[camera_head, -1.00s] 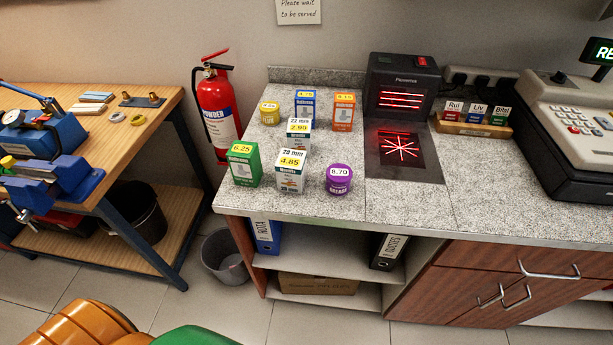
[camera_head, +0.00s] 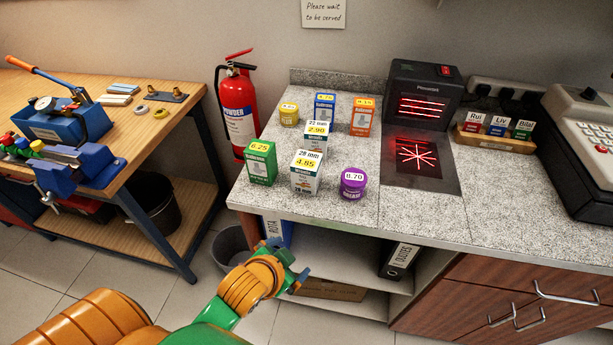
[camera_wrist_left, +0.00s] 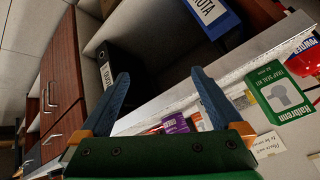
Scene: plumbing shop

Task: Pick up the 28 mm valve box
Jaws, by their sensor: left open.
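The 28 mm valve box (camera_head: 305,182) is a white box with a yellow 4.85 label. It stands upright at the front of the speckled counter (camera_head: 420,215), between a green box (camera_head: 261,165) and a purple tub (camera_head: 353,184). A similar 22 mm box (camera_head: 316,137) stands just behind it. My left gripper (camera_head: 288,262) is open and empty, in front of and below the counter edge, apart from the box. In the left wrist view its spread fingers (camera_wrist_left: 160,76) have nothing between them; I cannot clearly make out the 28 mm box there. My right gripper is out of view.
A yellow tub (camera_head: 289,114), a blue box (camera_head: 325,106) and an orange box (camera_head: 362,117) stand behind. A scanner (camera_head: 424,95) is to the right. The counter's front edge and the shelf with binders (camera_head: 398,261) lie near my gripper. A fire extinguisher (camera_head: 238,112) stands left.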

